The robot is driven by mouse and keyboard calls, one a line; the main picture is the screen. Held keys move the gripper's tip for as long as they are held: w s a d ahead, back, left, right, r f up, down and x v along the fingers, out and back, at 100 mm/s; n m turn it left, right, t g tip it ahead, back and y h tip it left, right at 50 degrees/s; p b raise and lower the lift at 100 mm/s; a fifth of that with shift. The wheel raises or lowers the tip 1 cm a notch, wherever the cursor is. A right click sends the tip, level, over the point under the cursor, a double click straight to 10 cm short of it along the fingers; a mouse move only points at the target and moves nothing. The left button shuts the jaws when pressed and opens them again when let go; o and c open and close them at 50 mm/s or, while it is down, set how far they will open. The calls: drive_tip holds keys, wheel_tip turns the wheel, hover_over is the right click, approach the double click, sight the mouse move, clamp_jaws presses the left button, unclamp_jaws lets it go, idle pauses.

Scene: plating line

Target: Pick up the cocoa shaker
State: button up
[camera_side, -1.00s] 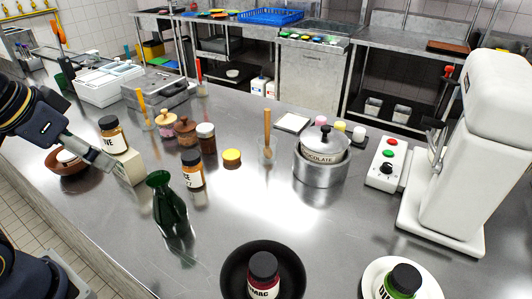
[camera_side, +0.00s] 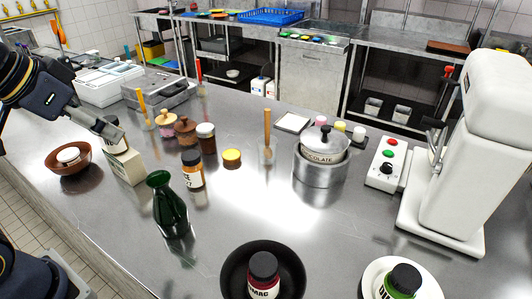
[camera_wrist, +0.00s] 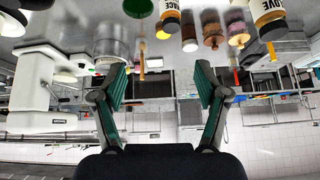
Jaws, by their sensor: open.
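In the wrist view, which is upside down, the brown jar (camera_wrist: 189,32) shows near the top edge. My gripper (camera_side: 116,130) is at the left in the side view, overlapping the clove jar's lid; whether they touch is unclear. Its two fingers (camera_wrist: 160,68) are spread wide with nothing between them. It is apart from the shaker.
The clove jar (camera_side: 115,143) stands on a pale block (camera_side: 125,166). A brown bowl (camera_side: 58,168) is at left.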

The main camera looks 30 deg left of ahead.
drive_tip(key=w+r, duration=0.4)
drive_tip(key=w, duration=0.5)
drive_tip(key=n+g, duration=0.1)
drive_tip(key=g, duration=0.1)
hover_over(204, 128)
drive_tip(key=s, duration=0.6)
wheel_tip(204, 128, down, 14)
drive_tip(key=x, duration=0.9)
drive_tip(key=shift+w+d+f, duration=0.2)
drive_tip(key=shift+d+f, duration=0.05)
drive_tip(key=shift+f, duration=0.05)
drive_tip(key=shift+a+x, duration=0.2)
drive_tip(key=shift+x, duration=2.75)
drive_tip(key=c, duration=1.1)
drive_tip(key=shift+o, duration=0.2)
drive_tip(key=shift+r, duration=0.15)
